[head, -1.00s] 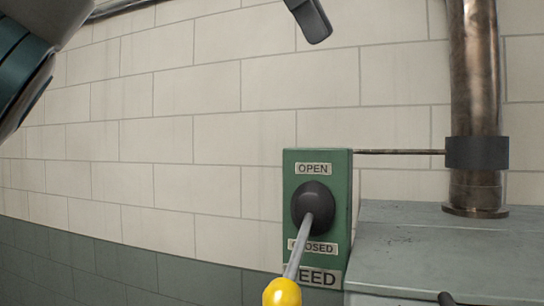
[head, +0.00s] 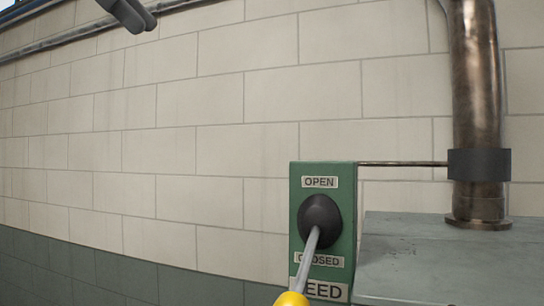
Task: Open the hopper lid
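No part in view is clearly the hopper lid. A green box (head: 297,230) on the right of centre carries an OPEN label (head: 320,182) at the top, a CLOSED label below and a partly covered label reading "EED" at the bottom. From its dark round hub (head: 318,215) a grey lever (head: 306,258) points down across the CLOSED label to a yellow knob (head: 291,299), cut off by the lower edge. My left gripper (head: 138,20) shows only its dark fingertips at the top left, well apart from the lever. Its finger gap is unclear. My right gripper is out of view.
A grey metal cabinet top (head: 440,260) fills the lower right. A brownish metal pipe (head: 476,90) with a dark collar (head: 479,164) rises from it, and a thin rod (head: 405,163) joins collar and green box. The tiled wall (head: 180,110) is bare to the left.

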